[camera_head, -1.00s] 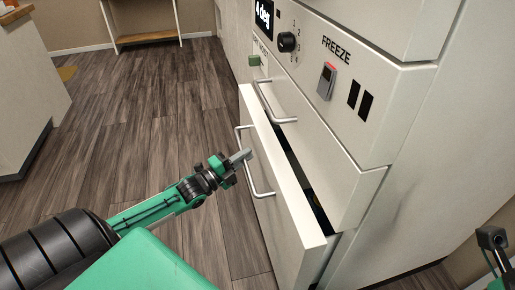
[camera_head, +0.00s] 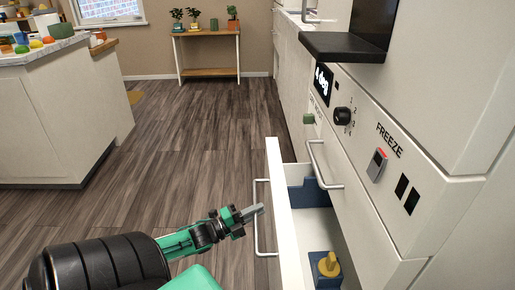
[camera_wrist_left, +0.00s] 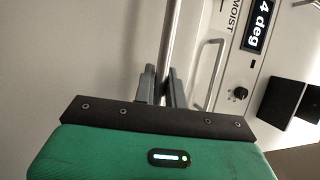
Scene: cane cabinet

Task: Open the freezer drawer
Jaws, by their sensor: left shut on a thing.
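The white freezer drawer (camera_head: 281,205) is pulled out from the cabinet at the right in the head view, and its inside shows. A blue container (camera_head: 303,195) and a blue block with a yellow piece (camera_head: 326,268) sit inside it. A metal bar handle (camera_head: 262,245) is on the drawer's front. My left gripper (camera_head: 257,210) is shut on this handle. In the left wrist view the handle (camera_wrist_left: 169,40) runs between the fingers of my left gripper (camera_wrist_left: 160,85). My right gripper is out of view.
Above the drawer is a closed front with its own handle (camera_head: 317,165). A panel marked FREEZE carries a black dial (camera_head: 342,116) and a red-lit switch (camera_head: 377,164). A black ledge (camera_head: 343,47) juts out above. The wooden floor (camera_head: 150,175) left of the drawer is clear.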

